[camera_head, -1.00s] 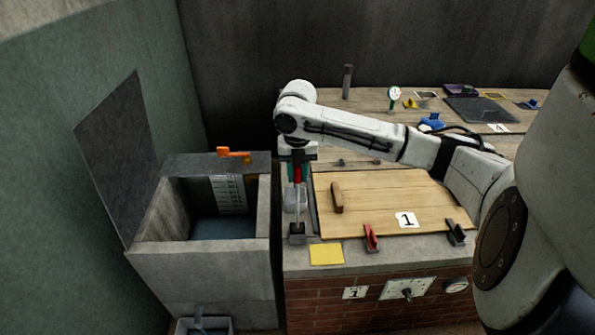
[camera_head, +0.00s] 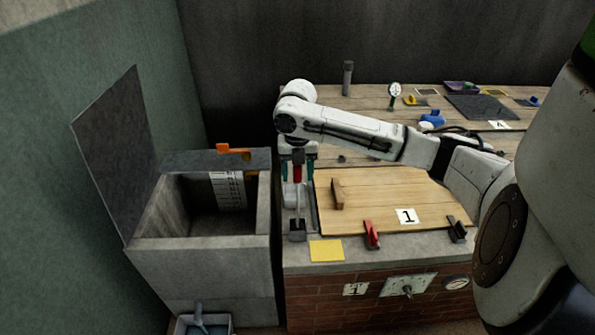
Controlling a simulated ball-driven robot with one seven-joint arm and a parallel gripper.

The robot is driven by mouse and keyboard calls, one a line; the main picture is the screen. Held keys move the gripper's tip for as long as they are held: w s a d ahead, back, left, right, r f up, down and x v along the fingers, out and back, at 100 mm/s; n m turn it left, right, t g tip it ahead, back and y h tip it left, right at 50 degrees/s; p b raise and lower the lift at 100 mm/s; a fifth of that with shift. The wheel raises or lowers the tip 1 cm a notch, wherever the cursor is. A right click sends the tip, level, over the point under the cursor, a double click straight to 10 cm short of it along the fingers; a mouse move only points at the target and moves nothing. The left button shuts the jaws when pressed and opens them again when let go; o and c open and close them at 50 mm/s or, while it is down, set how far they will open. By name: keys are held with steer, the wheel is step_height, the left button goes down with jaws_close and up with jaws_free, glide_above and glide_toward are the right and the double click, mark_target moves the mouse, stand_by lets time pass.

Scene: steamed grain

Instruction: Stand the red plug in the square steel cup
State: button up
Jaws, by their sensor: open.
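The red plug (camera_head: 297,173) shows as a red top between the fingers of my gripper (camera_head: 297,176). A thin pale stem runs down below it to a small dark square cup (camera_head: 297,235), which looks like the square steel cup. The plug looks upright, with the stem's lower end at the cup; whether it is seated inside is too small to tell. My gripper points down with its teal fingers apart, one on each side of the red top.
An open concrete tank (camera_head: 200,240) with a raised lid (camera_head: 115,155) stands to the left. A wooden board (camera_head: 390,205), a yellow square (camera_head: 326,250) and a red clip-like piece (camera_head: 372,235) lie to the right. A pale block (camera_head: 291,196) is close beside the stem.

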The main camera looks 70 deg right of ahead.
step_height(320, 180, up, 11)
steer(key=shift+f, duration=0.1)
stand_by(0.6)
stand_by(0.6)
